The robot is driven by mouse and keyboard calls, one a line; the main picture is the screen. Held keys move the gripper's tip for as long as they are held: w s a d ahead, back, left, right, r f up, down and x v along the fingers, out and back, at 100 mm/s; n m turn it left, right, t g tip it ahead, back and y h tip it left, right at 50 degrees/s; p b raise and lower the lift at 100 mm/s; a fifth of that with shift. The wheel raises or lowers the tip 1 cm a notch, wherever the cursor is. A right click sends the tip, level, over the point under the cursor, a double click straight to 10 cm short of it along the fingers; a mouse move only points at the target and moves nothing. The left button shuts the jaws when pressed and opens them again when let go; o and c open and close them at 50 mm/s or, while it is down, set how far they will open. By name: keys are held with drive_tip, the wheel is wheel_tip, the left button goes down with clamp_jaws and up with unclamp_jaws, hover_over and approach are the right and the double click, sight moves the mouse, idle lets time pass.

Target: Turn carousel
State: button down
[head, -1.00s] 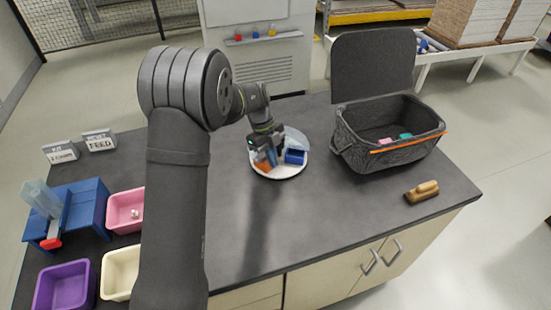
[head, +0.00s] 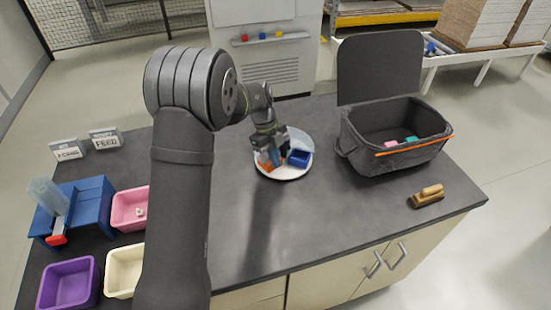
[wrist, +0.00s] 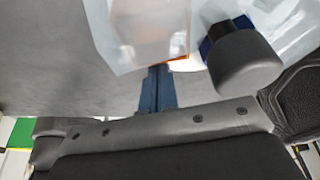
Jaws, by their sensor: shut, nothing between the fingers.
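The carousel (head: 287,174) is a round white turntable on the dark worktop. It carries a small blue bin (head: 299,158), an orange item (head: 264,163) and something pale and translucent. My gripper (head: 276,162) is low over the carousel, left of the blue bin, shut and empty. In the wrist view my narrow blue fingers (wrist: 157,90) are together beside a translucent bag-like piece (wrist: 135,35) with orange at its lower edge. A grey rounded knob (wrist: 243,62) with a dark blue collar is to their right. Whether the fingers touch anything is unclear.
An open dark tool bag (head: 395,160) stands right of the carousel, with a wooden-handled brush (head: 428,196) in front. Pink (head: 130,222), cream (head: 121,285) and purple (head: 67,304) bins and a blue stand (head: 92,205) are at the left. The front middle worktop is clear.

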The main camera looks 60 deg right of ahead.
drive_tip(key=shift+s, duration=0.1)
drive_tip(key=shift+s+a, duration=0.2)
drive_tip(key=shift+s, duration=0.1)
drive_tip(key=s, duration=0.1)
drive_tip(key=s+a, duration=0.1)
drive_tip(key=shift+s+a, duration=0.1)
drive_tip(key=shift+s, duration=0.3)
drive_tip(key=v, duration=1)
drive_tip(key=m+t+h, duration=0.1)
drive_tip(key=t+h, duration=0.1)
drive_tip(key=t, duration=0.4)
approach(283, 179)
drive_tip(key=x, duration=0.4)
drive_tip(key=shift+f, duration=0.15)
drive_tip(key=shift+w+d+r, duration=0.1)
drive_tip(key=shift+w+d, duration=0.15)
drive_tip(key=shift+w, duration=0.35)
drive_tip(key=shift+w+d+r, duration=0.1)
drive_tip(key=shift+w+d, duration=0.15)
drive_tip(key=shift+w, duration=0.3)
drive_tip(key=shift+w+d, duration=0.2)
drive_tip(key=shift+w, duration=0.25)
